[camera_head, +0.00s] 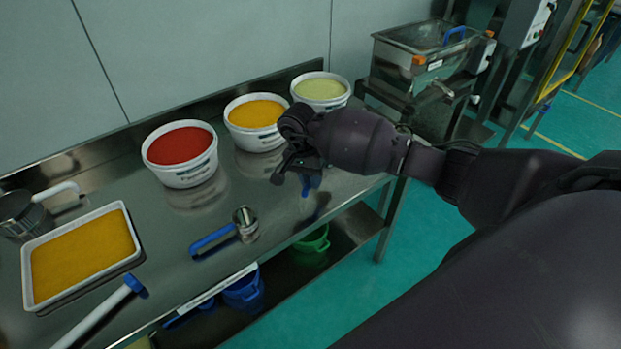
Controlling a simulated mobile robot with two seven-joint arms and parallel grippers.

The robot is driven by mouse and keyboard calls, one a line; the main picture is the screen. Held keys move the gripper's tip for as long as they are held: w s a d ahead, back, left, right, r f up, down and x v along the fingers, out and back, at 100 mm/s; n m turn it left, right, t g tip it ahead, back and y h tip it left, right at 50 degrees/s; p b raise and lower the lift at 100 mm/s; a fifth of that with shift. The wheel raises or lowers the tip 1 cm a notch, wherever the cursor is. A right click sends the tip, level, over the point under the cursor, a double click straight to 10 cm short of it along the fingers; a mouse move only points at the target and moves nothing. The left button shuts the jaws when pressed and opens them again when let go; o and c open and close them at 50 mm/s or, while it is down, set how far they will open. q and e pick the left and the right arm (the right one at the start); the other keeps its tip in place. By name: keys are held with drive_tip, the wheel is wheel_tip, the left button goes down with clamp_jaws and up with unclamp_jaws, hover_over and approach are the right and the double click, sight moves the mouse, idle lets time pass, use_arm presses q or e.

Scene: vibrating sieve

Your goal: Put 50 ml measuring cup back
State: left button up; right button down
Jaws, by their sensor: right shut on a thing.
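A small metal measuring cup (246,222) with a blue handle stands on the steel table, its handle pointing left. I cannot read its size. My right gripper (292,172) is above the table, in front of the yellow and pale green tubs. It is shut on a blue handle (311,184) that shows just below and to the right of the fingers. The rest of that held thing is hidden or too small to tell. My left gripper is not in view.
Tubs with red (180,148), yellow (256,114) and pale green (321,89) contents line the back of the steel table (185,275). A white tray (124,268) of yellow material sits left, near a metal pot (20,215). Buckets stand on the lower shelf.

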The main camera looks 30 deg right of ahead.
drive_tip(key=b, duration=0.2)
hover_over(313, 205)
drive_tip(key=shift+w+a+f, duration=0.1)
drive_tip(key=shift+f, duration=1.05)
drive_tip(key=shift+w+a+f, duration=0.1)
drive_tip(key=shift+f, duration=1.05)
drive_tip(key=shift+f+b, duration=0.4)
drive_tip(key=shift+f, duration=0.4)
drive_tip(key=shift+f, duration=0.3)
drive_tip(key=shift+w, duration=0.1)
drive_tip(key=c, duration=1.3)
unclamp_jaws()
drive_tip(key=o, duration=0.8)
